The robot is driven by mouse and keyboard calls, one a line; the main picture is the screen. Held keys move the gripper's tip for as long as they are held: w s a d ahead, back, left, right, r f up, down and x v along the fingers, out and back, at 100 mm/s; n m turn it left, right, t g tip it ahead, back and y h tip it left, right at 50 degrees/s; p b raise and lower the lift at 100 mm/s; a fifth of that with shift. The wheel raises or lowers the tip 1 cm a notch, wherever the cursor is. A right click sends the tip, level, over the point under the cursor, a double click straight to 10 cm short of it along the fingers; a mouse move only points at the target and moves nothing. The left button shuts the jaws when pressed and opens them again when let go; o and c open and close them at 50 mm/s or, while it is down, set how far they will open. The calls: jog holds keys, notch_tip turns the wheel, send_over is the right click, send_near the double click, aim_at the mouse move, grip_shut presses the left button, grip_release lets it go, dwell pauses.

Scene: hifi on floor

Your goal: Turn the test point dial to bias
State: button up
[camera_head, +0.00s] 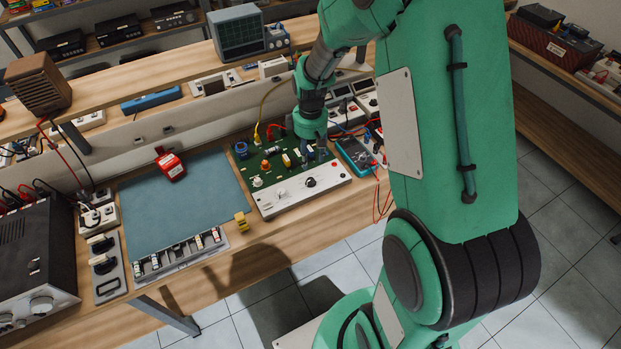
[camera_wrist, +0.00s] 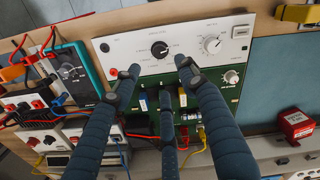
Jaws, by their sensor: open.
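A green circuit board (camera_head: 285,166) with a white front panel (camera_head: 330,192) lies on the wooden bench. On the panel sits a black dial (camera_head: 310,182), which also shows in the wrist view (camera_wrist: 159,49). A white dial (camera_wrist: 212,44) and a smaller white dial (camera_wrist: 231,77) are further right in that view. The dial labels are too small to read, so I cannot tell which is the test point dial. My gripper (camera_head: 318,155) is open and empty over the board. In the wrist view its spread fingers (camera_wrist: 160,77) end just below the black dial, apart from it.
A teal multimeter (camera_head: 356,154) with red leads stands right beside the board. A yellow block (camera_head: 242,222) and a blue-grey mat (camera_head: 185,206) lie to its left. A red box (camera_head: 170,165) sits on the mat's far edge. Small parts and wires crowd the board.

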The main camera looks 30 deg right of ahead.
aim_at(311, 180)
notch_tip(311, 180, down, 12)
jog(key=shift+b, duration=0.95)
grip_shut()
